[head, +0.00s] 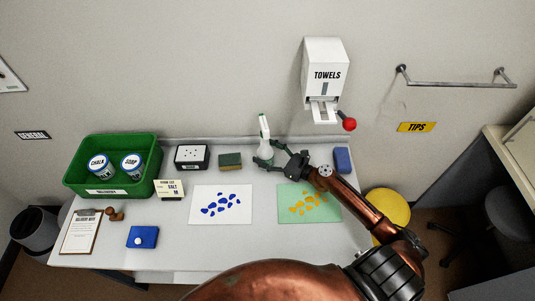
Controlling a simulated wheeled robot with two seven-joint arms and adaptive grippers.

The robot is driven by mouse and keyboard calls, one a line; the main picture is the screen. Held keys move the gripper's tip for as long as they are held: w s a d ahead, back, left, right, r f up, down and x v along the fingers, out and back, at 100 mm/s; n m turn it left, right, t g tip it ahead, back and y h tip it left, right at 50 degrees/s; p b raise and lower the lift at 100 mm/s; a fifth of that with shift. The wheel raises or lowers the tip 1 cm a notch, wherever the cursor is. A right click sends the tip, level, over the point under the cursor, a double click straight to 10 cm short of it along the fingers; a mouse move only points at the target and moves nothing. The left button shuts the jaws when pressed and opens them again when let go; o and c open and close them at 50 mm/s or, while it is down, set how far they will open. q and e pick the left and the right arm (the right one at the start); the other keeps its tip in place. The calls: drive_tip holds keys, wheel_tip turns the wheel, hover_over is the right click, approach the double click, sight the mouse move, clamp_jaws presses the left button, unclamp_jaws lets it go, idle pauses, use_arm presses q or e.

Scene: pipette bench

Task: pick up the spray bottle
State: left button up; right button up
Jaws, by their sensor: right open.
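The spray bottle (265,143) stands upright near the back edge of the bench. It has a white trigger head and a pale, see-through body. My right gripper (263,153) comes in from the right, with its dark fingers open around the bottle's lower body. I cannot tell whether the fingers touch it. My left gripper is not in view.
The bench (170,213) holds a green bin (110,186) with two jars, a black-and-white box (192,157), a sponge (230,161), a white sheet (221,219) and a green sheet (325,209). A towel dispenser (325,60) hangs on the wall behind.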

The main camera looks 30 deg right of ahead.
drive_tip(key=c, duration=1.8)
drive_tip(key=shift+w, duration=0.1)
drive_tip(key=shift+c, duration=0.3)
drive_tip(key=shift+r, duration=0.15)
